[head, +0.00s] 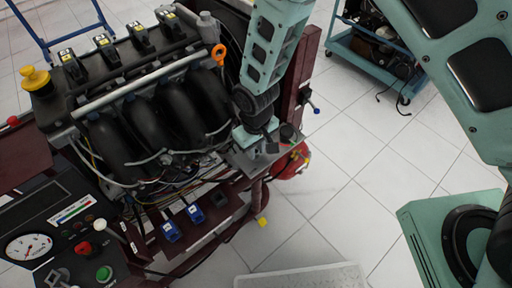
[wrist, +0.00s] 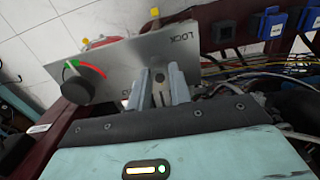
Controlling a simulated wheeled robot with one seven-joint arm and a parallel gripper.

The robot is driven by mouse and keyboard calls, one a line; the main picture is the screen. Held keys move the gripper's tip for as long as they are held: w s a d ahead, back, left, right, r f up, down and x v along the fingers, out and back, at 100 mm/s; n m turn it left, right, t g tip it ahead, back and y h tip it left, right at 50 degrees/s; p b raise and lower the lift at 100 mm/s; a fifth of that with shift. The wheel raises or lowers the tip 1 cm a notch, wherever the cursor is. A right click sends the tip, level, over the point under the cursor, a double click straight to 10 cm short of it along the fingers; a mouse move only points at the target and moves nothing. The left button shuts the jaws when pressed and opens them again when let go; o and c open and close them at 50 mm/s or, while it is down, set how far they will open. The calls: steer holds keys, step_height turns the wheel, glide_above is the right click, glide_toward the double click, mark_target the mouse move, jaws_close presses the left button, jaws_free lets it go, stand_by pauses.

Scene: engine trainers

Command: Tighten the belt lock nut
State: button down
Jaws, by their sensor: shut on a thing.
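The grey metal plate (wrist: 195,62) marked LOCK fills the upper middle of the wrist view. It also shows in the head view (head: 240,160), at the engine's right front corner. My gripper (wrist: 161,75) reaches over the plate, its two pale fingers close together just below the LOCK lettering. It is shut on what appears to be the belt lock nut (wrist: 160,98), mostly hidden between the fingers. In the head view my gripper (head: 256,142) points down at the plate, and the nut cannot be made out there.
A black knob (wrist: 78,92) with a green and red arc sits on the plate, left of my fingers in the wrist view. The engine (head: 150,110) and its wiring stand left of my arm. A blue cart (head: 370,50) stands at the back right. Tiled floor lies open between.

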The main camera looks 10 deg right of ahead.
steer(key=c, duration=1.3)
jaws_free()
steer(key=shift+r, duration=0.1)
step_height(320, 180, up, 17)
steer(key=shift+r+b, duration=0.15)
steer(key=shift+b, duration=0.15)
steer(key=shift+n+y, duration=0.3)
steer(key=shift+n, duration=0.2)
steer(key=s+d+r, duration=0.3)
steer(key=s, duration=0.3)
steer(key=s+d+r, duration=0.3)
steer(key=s, duration=0.3)
steer(key=s+d+r+p, duration=0.1)
steer(key=s+d+r, duration=0.2)
steer(key=s, duration=0.3)
steer(key=shift+s+d+r, duration=0.1)
steer(key=shift+d+r, duration=0.2)
steer(key=shift+d, duration=0.2)
